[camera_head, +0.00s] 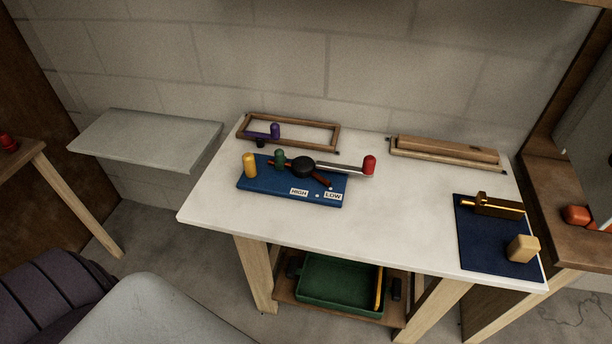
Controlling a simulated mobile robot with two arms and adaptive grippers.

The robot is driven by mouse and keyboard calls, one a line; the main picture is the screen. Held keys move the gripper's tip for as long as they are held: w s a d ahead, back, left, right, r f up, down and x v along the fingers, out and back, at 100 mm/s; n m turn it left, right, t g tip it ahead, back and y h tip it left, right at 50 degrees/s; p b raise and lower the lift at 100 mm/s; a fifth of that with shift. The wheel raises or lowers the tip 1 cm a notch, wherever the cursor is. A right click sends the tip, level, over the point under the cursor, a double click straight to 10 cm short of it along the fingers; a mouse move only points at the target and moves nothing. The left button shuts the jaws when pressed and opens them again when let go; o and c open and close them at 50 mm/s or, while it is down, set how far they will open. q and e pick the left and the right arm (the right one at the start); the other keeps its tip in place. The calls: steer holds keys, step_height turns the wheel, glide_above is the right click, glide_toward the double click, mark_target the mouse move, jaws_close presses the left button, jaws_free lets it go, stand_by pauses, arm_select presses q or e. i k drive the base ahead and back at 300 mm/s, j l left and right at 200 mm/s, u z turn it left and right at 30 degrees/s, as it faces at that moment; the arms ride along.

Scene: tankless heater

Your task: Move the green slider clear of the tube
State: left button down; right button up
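On the white table stands a blue base (268,184) with plates marked HIGH and LOW. A green knob (279,157), which looks like the green slider, sits at its back edge, just left of a round black piece (303,167). A silver bar or tube (344,169) runs right from the black piece to a red knob (369,165). A brown bar passes by the green knob's foot; whether the green slider touches the tube or this bar is too small to tell. A yellow knob (249,165) stands at the base's left. Neither gripper is in view.
A purple-knobbed piece (275,131) stands by a wooden frame (310,130) behind. A wooden box (447,149) lies back right. A navy mat (485,256) holds a brass-and-wood piece and a cream block (522,249). The table's front middle is clear. A green tray (335,307) sits below.

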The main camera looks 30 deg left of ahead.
mark_target(280, 159)
steer(key=u, duration=0.75)
